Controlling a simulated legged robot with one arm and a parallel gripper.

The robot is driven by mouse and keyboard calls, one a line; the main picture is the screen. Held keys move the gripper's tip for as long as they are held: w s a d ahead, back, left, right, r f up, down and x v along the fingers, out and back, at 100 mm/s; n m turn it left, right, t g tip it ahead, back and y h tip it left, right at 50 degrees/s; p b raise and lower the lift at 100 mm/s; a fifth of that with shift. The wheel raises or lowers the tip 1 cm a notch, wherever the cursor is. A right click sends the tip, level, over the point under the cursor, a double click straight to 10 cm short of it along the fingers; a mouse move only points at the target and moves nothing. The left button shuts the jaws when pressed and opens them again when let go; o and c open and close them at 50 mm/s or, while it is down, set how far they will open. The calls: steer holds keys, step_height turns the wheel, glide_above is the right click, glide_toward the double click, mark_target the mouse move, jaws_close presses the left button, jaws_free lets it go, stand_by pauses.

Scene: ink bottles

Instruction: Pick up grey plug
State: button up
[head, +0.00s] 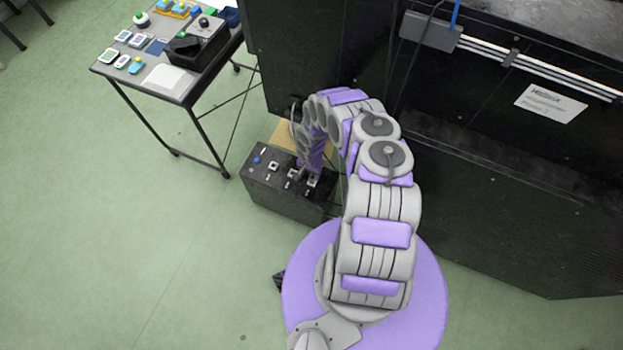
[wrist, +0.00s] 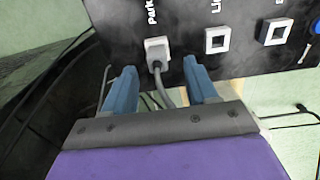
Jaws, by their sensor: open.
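The grey plug (wrist: 157,52) shows in the wrist view, seated in a socket on a black panel (wrist: 190,18), with a grey cable hanging from it. My gripper (wrist: 160,78) is open, its two blue fingers below and to either side of the plug and its cable. I cannot tell whether the fingers touch the panel. In the head view the black box (head: 262,189) stands on the floor, with my gripper (head: 305,172) over its right part. The plug cannot be made out there.
Two empty square sockets, one of them here (wrist: 217,40), and a blue knob (wrist: 316,27) lie right of the plug. A large black cabinet (head: 480,190) stands behind and right of the box. A table (head: 165,80) with small items stands at upper left. Green floor is clear at left.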

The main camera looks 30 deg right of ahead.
mark_target(312, 177)
steer(key=shift+w+d+f+b, duration=0.15)
steer(key=shift+f+b, duration=0.15)
steer(key=shift+f, duration=0.65)
steer(key=shift+s+d+f+b, duration=0.1)
steer(key=shift+d+f+b, duration=0.2)
steer(key=shift+f, duration=0.65)
steer(key=shift+w+d+f+b, duration=0.1)
steer(key=shift+f+b, duration=0.25)
steer(key=shift+f, duration=0.6)
steer(key=shift+a, duration=0.1)
steer(key=shift+c, duration=0.6)
steer(key=c, duration=0.8)
steer(key=shift+r, duration=0.1)
